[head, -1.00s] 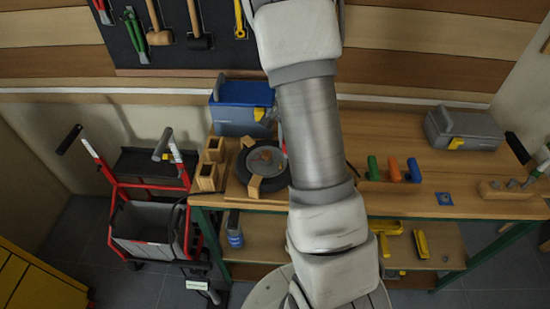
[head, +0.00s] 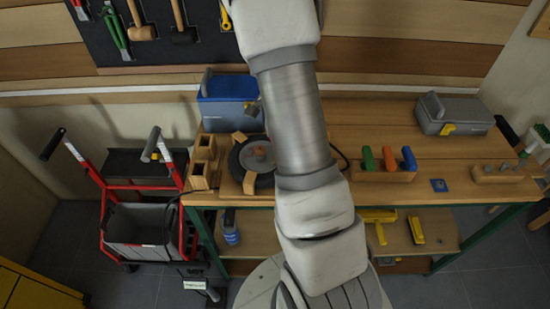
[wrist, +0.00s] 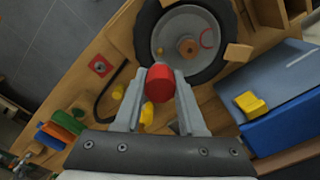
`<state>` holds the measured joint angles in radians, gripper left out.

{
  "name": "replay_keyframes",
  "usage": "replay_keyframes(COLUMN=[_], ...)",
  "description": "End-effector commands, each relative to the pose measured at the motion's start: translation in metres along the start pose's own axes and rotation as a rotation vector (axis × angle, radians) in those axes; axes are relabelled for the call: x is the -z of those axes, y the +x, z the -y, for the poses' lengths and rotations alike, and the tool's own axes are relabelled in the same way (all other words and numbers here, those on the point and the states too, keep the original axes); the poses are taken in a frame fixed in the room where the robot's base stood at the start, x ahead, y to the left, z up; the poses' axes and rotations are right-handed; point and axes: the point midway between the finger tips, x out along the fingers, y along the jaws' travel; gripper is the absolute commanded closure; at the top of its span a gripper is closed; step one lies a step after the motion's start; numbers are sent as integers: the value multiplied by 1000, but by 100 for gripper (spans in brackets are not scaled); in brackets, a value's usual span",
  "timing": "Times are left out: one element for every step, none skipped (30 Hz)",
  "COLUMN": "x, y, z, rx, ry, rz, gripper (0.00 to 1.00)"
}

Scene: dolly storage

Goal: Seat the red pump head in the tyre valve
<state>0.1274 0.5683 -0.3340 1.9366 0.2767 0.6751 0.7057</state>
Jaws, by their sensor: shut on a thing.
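In the wrist view, my gripper (wrist: 160,78) is shut on the red pump head (wrist: 159,85), which sits between the fingertips. The tyre (wrist: 142,38) lies just beyond the fingertips, around a grey wheel (wrist: 178,22) with a brown hub and a thin red ring mark. The pump head overlaps the tyre's near edge in the picture; I cannot tell whether they touch. My arm hides the pump head there.
A blue toolbox (head: 228,115) stands behind the tyre, with wooden boxes (head: 200,176) at its left. Wooden blocks (head: 249,183) flank the tyre. A dark hose (wrist: 102,107) curves across the bench. Coloured handles (head: 388,158) and a grey toolbox (head: 455,116) are to the right.

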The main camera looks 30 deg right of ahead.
Motion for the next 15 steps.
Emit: replay_keyframes(x=[0,0,0,0,0,0,0,0,0,0,0,0,0,0,0], y=[5,7,10,12,14,16,18,20,22,24,26,28,30,32,34], z=[0,0,0,0,0,0,0,0,0,0,0,0,0,0,0], rx=[0,0,-1,0,0,0,0,0,0,0,0,0,0,0,0], ry=[0,0,0,0,0,0,0,0,0,0,0,0,0,0,0], rz=[0,0,0,0,0,0,0,0,0,0,0,0,0,0,0], gripper=[100,100,100,100,100,100,100,100,100,100,100,100,100,100,100])
